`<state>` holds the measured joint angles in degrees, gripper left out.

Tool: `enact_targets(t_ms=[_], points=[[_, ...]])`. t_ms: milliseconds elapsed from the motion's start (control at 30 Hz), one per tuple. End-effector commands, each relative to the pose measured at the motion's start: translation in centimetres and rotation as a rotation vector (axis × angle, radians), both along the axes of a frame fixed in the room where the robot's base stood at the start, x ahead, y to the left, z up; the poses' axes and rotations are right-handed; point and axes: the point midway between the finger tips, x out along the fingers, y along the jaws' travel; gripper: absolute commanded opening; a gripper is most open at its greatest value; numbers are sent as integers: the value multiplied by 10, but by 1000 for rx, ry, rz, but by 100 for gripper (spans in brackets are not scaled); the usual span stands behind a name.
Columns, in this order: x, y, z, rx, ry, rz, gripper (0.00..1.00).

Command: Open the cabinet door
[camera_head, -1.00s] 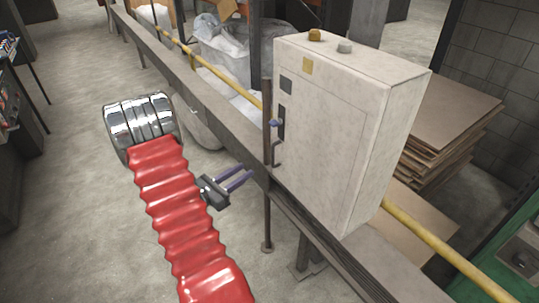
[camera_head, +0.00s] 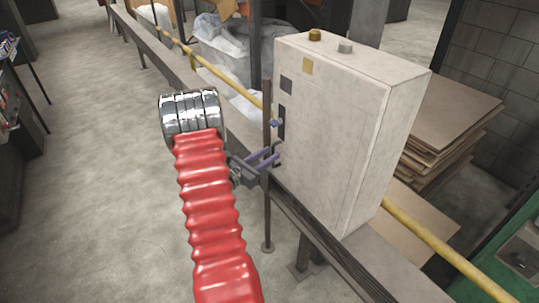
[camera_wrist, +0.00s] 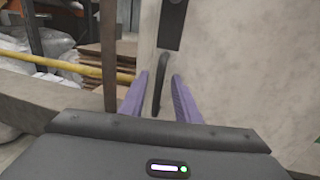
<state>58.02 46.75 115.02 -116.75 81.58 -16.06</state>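The cabinet (camera_head: 335,130) is a pale, worn box with its door face toward my arm. A dark handle (camera_wrist: 172,60) stands out from the door, below a dark plate (camera_wrist: 172,22). My gripper (camera_head: 272,157) is at the door's left edge, by the handle's lower end. In the wrist view the purple fingers of my gripper (camera_wrist: 157,88) are apart, with the lower part of the handle between them. I see gaps beside the handle, so the fingers do not look closed on it. The door looks shut.
A thin dark post (camera_head: 267,215) stands just left of the cabinet, close to my fingers. A yellow pipe (camera_head: 430,240) and a long rail (camera_head: 335,262) run past the cabinet. Stacked boards (camera_head: 450,130) lie behind it.

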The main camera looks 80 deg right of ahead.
Motion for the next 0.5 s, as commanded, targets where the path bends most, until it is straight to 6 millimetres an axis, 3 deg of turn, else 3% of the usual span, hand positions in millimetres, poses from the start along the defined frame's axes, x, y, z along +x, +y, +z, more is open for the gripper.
enact_targets(t_ms=[400,500], points=[[-5,-8,0,1,0,0,29],[-5,-8,0,1,1,0,23]])
